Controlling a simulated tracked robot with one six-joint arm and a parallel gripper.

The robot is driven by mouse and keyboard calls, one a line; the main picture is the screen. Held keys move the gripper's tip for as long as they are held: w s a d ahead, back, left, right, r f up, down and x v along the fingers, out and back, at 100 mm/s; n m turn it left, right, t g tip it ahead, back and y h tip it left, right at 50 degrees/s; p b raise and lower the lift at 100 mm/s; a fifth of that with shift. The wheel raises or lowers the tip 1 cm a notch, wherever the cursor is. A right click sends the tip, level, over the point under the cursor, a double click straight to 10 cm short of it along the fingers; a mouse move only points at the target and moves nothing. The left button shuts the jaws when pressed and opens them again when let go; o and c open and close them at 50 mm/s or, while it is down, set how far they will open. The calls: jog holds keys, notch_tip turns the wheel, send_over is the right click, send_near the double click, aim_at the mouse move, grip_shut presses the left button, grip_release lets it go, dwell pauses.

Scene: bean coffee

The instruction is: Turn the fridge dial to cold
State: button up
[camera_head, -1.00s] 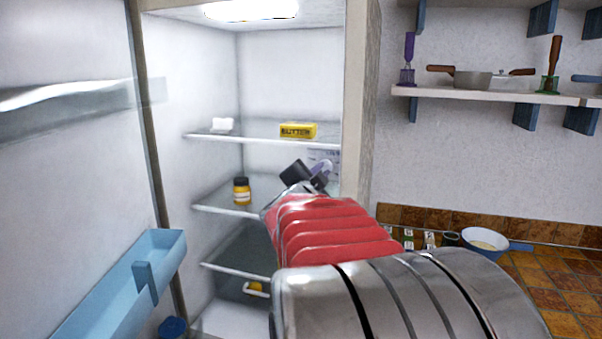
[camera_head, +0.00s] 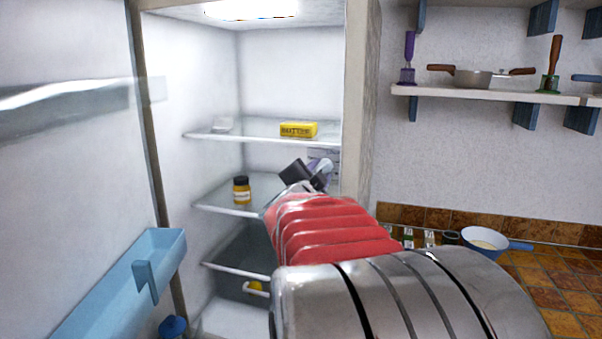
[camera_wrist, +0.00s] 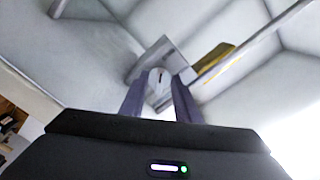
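The fridge dial (camera_wrist: 160,77) is a pale round knob with a short dark mark, on a light panel (camera_wrist: 152,55) in the wrist view. My gripper (camera_wrist: 160,88) has its two purple fingers apart, one on each side of the dial; I cannot tell whether they touch it. In the head view my gripper (camera_head: 320,172) reaches into the open fridge, at the right between the upper and middle shelves. The panel (camera_head: 322,155) shows partly behind it, and the dial's face is hidden there. The cold marking is not readable.
A yellow butter pack (camera_head: 298,130) sits on the upper shelf (camera_head: 255,137), just above my gripper. A jar (camera_head: 241,190) stands on the middle shelf, to the left. The fridge's right wall (camera_head: 358,110) is close beside my arm. The open door with a blue bin (camera_head: 120,290) is at left.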

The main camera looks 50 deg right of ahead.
jog(key=shift+a, duration=0.1)
jog(key=v, duration=1.3)
jog(key=shift+a, duration=0.35)
jog(key=shift+f, duration=0.1)
